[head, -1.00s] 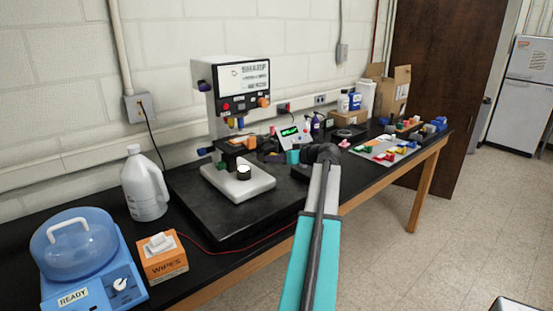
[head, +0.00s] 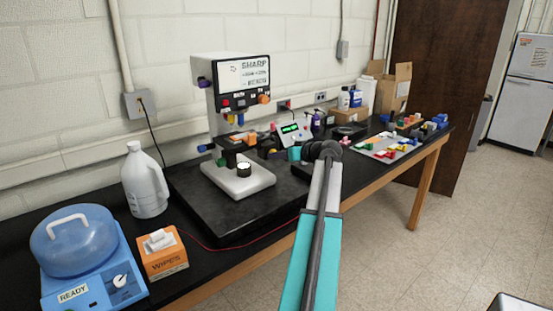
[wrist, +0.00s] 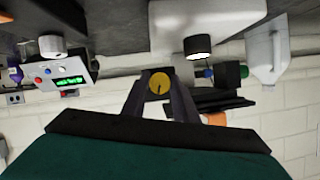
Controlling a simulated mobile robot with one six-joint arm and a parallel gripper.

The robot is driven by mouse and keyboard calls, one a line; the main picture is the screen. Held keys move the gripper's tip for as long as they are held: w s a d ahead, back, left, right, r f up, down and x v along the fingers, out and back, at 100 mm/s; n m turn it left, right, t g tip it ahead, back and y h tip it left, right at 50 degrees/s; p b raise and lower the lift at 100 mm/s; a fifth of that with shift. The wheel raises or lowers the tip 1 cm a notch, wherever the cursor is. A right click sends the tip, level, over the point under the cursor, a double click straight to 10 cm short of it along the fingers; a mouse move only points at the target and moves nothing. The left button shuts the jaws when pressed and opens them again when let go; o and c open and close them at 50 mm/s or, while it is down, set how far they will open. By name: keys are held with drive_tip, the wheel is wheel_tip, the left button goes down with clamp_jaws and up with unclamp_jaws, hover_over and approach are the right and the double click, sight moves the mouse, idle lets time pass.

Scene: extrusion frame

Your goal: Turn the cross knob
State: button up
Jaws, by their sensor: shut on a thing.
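A round yellow knob-like piece (wrist: 160,84) with a dark mark sits between my fingertips in the wrist view. My gripper (wrist: 160,82) is shut on it, one dark finger on each side. I cannot make out a cross shape on it. The wrist view is upside down. In the head view, a bench machine (head: 233,85) with a white column and a black front panel with small coloured knobs stands at the back. My arm reaches toward its right side; my forearm and wrist hide the fingertips there.
A white jug (head: 145,180), a blue READY device (head: 85,262) and a wipes box (head: 163,255) stand at left. A small meter with a green display (head: 291,129) stands right of the machine. A tray (head: 375,150) with coloured pieces lies farther right. The floor at right is open.

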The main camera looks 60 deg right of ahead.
drive_tip(key=m+t+y+b, duration=0.1)
drive_tip(key=m, duration=0.2)
drive_tip(key=m+t+y+b, duration=0.1)
drive_tip(key=m+b, duration=0.1)
drive_tip(key=m+t+y+b, duration=0.1)
drive_tip(key=m, duration=0.2)
drive_tip(key=shift+d+r+m+y, duration=0.1)
drive_tip(key=shift+d+m+y, duration=0.2)
drive_tip(key=shift+d, duration=0.05)
idle(0.5)
drive_tip(key=o, duration=1.1)
drive_tip(key=shift+w, duration=0.1)
drive_tip(key=shift+c, duration=0.2)
drive_tip(key=shift+b, duration=0.3)
